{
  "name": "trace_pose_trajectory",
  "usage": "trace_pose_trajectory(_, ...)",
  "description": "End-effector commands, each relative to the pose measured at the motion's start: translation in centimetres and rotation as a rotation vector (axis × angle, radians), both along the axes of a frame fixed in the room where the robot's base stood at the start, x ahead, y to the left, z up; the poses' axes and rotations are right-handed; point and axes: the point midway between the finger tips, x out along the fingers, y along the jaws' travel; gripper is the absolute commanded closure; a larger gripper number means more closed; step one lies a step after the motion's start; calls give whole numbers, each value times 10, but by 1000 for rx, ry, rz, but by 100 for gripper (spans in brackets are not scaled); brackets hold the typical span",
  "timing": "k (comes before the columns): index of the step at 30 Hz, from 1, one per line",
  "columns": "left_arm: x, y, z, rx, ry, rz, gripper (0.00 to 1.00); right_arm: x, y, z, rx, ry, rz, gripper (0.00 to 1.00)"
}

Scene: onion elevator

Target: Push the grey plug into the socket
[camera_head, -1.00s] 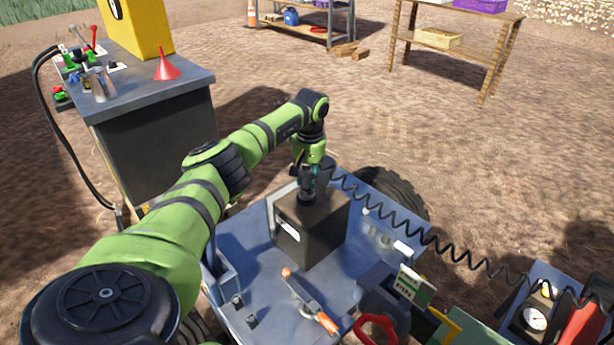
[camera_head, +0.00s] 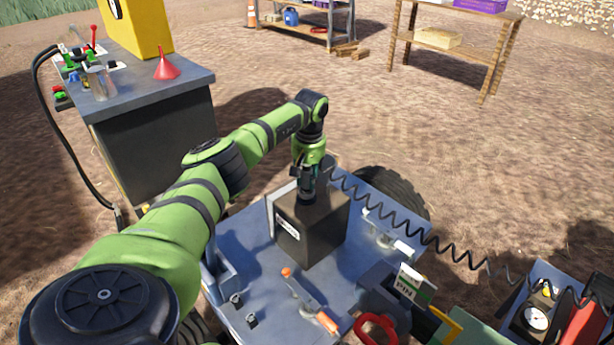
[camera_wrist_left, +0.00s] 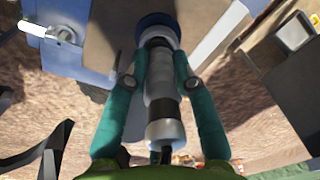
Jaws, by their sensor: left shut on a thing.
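My left gripper (camera_head: 308,184) is over the top of a dark box (camera_head: 325,232) on the blue cart deck. In the left wrist view its teal fingers (camera_wrist_left: 160,72) are shut on the grey plug (camera_wrist_left: 161,88), which has a black band. The plug's far end lies at the blue ring of the socket (camera_wrist_left: 152,19) on the box. The plug and the socket line up closely, but the fingers and plug body hide how deep the end sits. My right gripper is not in view.
A black coiled cable (camera_head: 450,250) runs from near the gripper to the right. A cabinet with a red funnel (camera_head: 167,66) is at the left. Shelves (camera_head: 455,45) stand far behind on open ground.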

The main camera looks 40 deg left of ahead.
Motion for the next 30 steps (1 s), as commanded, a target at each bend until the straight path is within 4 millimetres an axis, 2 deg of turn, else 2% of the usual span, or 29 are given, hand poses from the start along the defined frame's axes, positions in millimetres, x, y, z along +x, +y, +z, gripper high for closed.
trace_pose_trajectory(11,0,0,-10,-1,-1,0,100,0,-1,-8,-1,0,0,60)
trace_pose_trajectory(12,0,0,-9,0,-1,0,57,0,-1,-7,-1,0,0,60)
trace_pose_trajectory(13,0,0,-9,-1,-1,0,46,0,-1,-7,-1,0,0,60)
trace_pose_trajectory(20,0,0,-9,0,0,0,46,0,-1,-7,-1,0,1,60)
trace_pose_trajectory(21,0,0,-9,0,0,0,42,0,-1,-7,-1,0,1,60)
trace_pose_trajectory(22,0,0,-9,0,0,0,31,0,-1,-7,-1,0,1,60)
trace_pose_trajectory(23,0,0,-9,0,0,0,26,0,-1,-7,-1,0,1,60)
trace_pose_trajectory(30,0,0,-9,0,0,0,26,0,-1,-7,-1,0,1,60)
